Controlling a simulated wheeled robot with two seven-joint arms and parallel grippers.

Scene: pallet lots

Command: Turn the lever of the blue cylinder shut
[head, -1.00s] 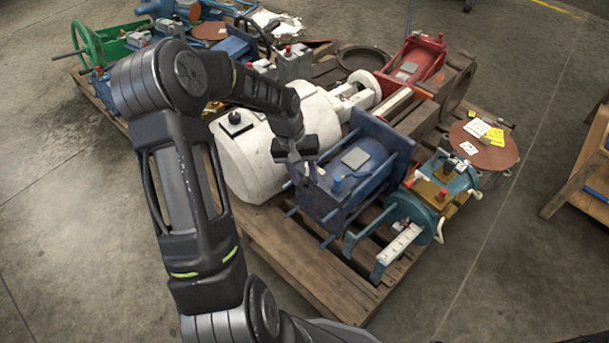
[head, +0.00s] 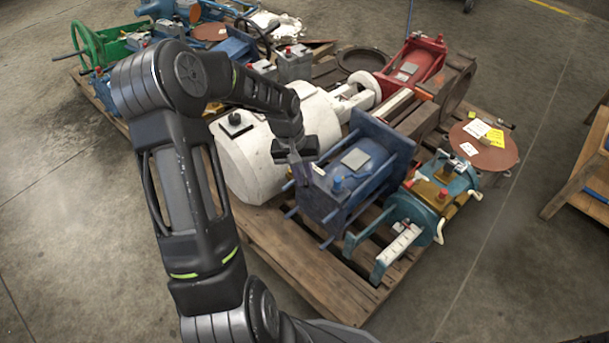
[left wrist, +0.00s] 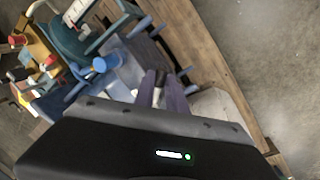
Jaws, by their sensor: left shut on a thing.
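In the left wrist view the fingers (left wrist: 157,92) are close together beside the blue body (left wrist: 125,72). They are shut on the cylinder's lever, which is mostly hidden between them, so its angle is hard to tell. My right gripper is out of view.
A white cylinder (head: 245,160) stands close on the left. A teal and yellow unit (head: 430,200) is close on the right, and a red cylinder (head: 418,65) behind. The wooden pallet (head: 290,245) has bare slats in front; clear floor lies beyond.

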